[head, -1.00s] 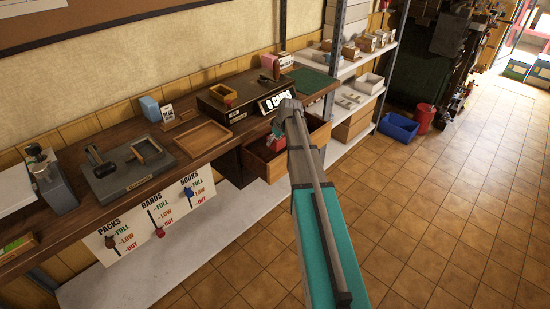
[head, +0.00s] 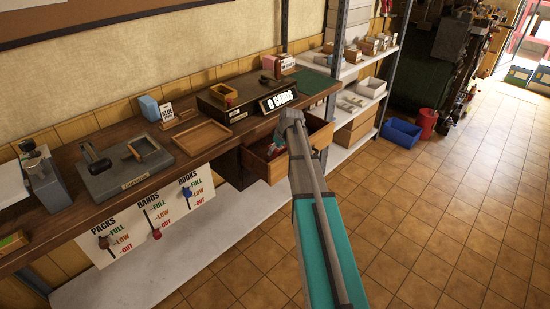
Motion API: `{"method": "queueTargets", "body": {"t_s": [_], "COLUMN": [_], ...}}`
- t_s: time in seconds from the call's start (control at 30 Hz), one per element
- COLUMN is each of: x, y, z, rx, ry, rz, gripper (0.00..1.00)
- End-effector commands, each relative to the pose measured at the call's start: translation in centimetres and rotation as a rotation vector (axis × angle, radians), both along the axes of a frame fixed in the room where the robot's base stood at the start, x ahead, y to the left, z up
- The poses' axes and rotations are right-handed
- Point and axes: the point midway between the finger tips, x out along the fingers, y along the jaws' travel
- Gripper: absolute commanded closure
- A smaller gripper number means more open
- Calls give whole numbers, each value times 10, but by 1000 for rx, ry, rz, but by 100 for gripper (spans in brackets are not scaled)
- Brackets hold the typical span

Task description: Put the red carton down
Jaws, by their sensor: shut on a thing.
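My arm reaches up from the lower right to the open wooden drawer (head: 268,166) under the worktop. My gripper (head: 279,141) is small and partly hidden by my own wrist, over the drawer's opening. It is shut on the red carton (head: 277,150), of which only a small red patch shows. The carton is at the drawer's opening; I cannot tell whether it touches the drawer's floor.
A dark box with a "0 CARDS" sign (head: 278,101) stands above the drawer. A shallow wooden tray (head: 203,137) and a grey block with a lever (head: 124,176) are on the worktop (head: 75,209). White shelves (head: 361,121) stand right of the drawer.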

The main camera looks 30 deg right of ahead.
Motion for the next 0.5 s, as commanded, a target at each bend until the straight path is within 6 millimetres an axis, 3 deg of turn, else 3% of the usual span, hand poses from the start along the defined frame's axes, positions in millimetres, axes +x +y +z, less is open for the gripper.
{"method": "queueTargets", "body": {"t_s": [0.5], "x": [0], "y": [0], "z": [-36], "rx": [0], "ry": [0], "rz": [0], "gripper": [78]}}
